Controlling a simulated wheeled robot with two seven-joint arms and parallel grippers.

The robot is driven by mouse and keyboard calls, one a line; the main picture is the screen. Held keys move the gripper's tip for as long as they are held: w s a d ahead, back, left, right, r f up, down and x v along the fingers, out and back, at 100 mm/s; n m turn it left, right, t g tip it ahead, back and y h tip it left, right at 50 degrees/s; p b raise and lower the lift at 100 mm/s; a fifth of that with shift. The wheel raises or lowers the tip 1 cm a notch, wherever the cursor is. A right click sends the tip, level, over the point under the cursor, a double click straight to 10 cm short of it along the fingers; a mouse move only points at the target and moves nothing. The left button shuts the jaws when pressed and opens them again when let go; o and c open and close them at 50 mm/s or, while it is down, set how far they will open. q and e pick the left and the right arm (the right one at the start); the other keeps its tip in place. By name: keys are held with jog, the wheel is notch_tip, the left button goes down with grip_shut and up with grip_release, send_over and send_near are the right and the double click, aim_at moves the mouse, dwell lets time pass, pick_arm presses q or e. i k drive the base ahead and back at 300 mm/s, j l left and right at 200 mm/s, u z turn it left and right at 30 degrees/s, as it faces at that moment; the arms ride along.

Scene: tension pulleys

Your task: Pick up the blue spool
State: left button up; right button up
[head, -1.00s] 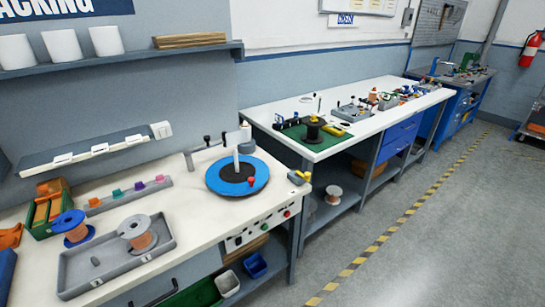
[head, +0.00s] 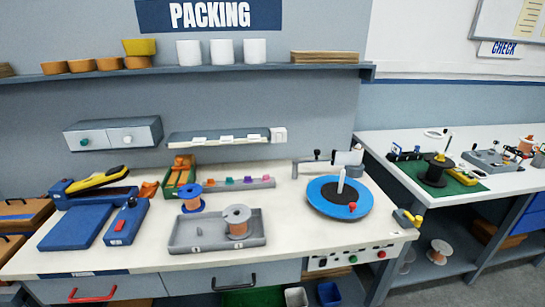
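The blue spool (head: 190,190) has blue flanges and a copper-coloured winding. It stands upright at the back left of the grey tray (head: 180,246) on the white bench; I cannot tell for sure whether it rests inside the tray. A grey spool (head: 237,221) with copper winding stands in the right part of the tray. Neither of my grippers shows in the head view.
Left of the tray are a blue device with a red switch (head: 122,223) and a blue scale-like box (head: 70,228). A green box with orange pieces (head: 181,176) stands behind. A blue turntable (head: 359,200) with an upright post is to the right.

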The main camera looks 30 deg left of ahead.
aim_at(192, 198)
jog(key=u, duration=1.65)
